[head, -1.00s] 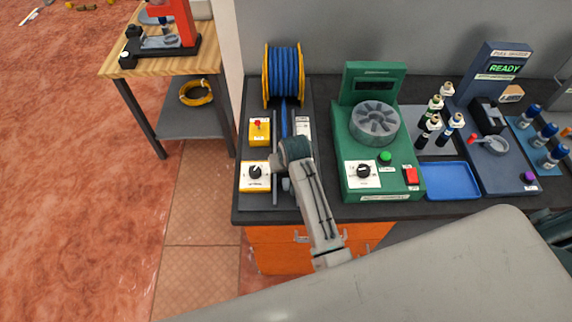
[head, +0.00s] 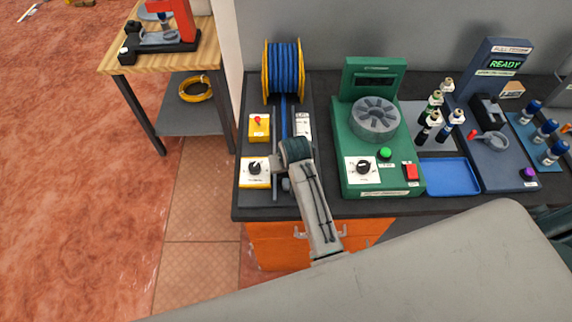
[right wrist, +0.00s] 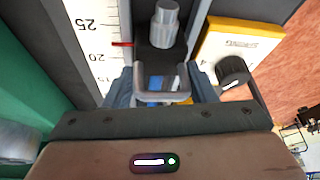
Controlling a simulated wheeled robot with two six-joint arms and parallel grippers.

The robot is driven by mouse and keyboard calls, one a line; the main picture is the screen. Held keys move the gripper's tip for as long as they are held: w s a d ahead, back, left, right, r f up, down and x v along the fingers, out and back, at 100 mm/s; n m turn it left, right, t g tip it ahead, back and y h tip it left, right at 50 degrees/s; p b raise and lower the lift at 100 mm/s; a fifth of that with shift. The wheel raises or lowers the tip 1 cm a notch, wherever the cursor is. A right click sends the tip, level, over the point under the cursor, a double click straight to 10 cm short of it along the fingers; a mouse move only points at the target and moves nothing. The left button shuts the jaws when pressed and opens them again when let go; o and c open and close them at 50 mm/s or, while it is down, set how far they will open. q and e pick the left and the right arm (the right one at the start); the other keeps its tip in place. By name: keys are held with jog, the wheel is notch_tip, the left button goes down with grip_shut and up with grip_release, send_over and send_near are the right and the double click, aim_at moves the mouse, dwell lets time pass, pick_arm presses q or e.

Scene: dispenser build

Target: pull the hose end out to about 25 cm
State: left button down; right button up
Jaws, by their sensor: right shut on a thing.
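The blue hose (head: 284,118) runs from its yellow-flanged reel (head: 267,72) straight down a dark channel toward the front of the bench. My right gripper (right wrist: 163,86) is shut on the hose end, which its jaws mostly hide. A bit of blue hose (right wrist: 156,82) shows between the jaws in the right wrist view. A white scale (right wrist: 95,42) beside the channel reads 15 to 25, with a red mark (right wrist: 122,44) between 20 and 25. In the head view my right wrist covers the gripper and the hose end. My left gripper is not in view.
A grey cylinder (right wrist: 163,24) stands in the channel ahead of the jaws. A yellow red-button box (head: 259,127) and a yellow dial box (head: 255,172) stand left of the channel. A green machine (head: 375,150) stands close on the right.

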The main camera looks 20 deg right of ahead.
jog(key=shift+s+a, duration=0.15)
jog(key=shift+s, duration=0.3)
jog(key=o, duration=1.2)
jog(key=shift+s, duration=0.1)
jog(key=shift+r, duration=0.1)
